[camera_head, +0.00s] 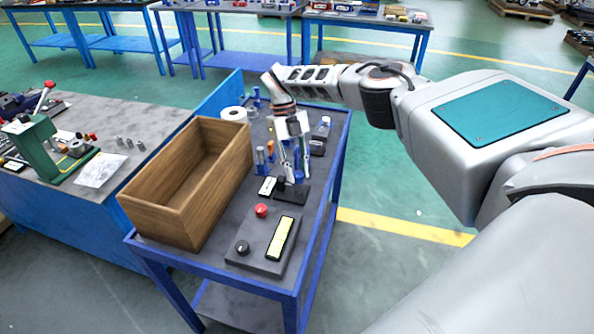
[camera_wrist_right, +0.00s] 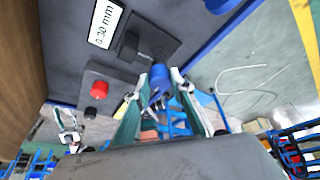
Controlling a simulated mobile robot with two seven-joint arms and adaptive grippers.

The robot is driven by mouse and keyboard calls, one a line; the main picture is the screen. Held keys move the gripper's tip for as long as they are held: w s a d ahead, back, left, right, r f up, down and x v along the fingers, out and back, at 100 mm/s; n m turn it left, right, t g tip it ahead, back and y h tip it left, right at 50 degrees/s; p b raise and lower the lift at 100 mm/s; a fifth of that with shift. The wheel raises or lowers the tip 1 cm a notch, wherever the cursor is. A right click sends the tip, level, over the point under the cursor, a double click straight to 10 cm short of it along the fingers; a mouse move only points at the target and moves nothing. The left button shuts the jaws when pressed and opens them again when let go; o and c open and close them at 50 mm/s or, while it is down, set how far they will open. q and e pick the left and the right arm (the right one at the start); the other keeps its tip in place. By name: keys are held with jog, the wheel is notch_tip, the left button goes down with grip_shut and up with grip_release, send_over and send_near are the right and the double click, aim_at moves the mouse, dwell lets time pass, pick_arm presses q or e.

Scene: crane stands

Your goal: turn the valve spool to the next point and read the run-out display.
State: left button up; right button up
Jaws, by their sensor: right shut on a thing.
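The valve spool (camera_wrist_right: 160,76) shows a blue end between the fingers of my right gripper (camera_wrist_right: 163,88) in the right wrist view. A grey shaft runs from it to a dark stand (camera_head: 291,194) on the blue table. My right gripper (camera_head: 294,178) is shut on the spool from above; its fingers hide part of it in the head view. The run-out display (camera_wrist_right: 106,22) lies beside the stand and reads 0.30 mm; it also shows in the head view (camera_head: 267,186). What looks like my left gripper (camera_wrist_right: 68,130) is small in the wrist view; its jaws are unclear.
A control box (camera_head: 262,250) with a red button, black knob and pale yellow strip lies in front of the stand. An open wooden crate (camera_head: 160,212) fills the table's left side. Small bottles and a white roll (camera_head: 233,114) stand behind. Floor to the right is clear.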

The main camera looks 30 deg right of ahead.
jog(key=o, duration=1.1)
jog(key=v, duration=0.7)
jog(key=shift+r, duration=0.25)
jog(key=shift+f, duration=0.1)
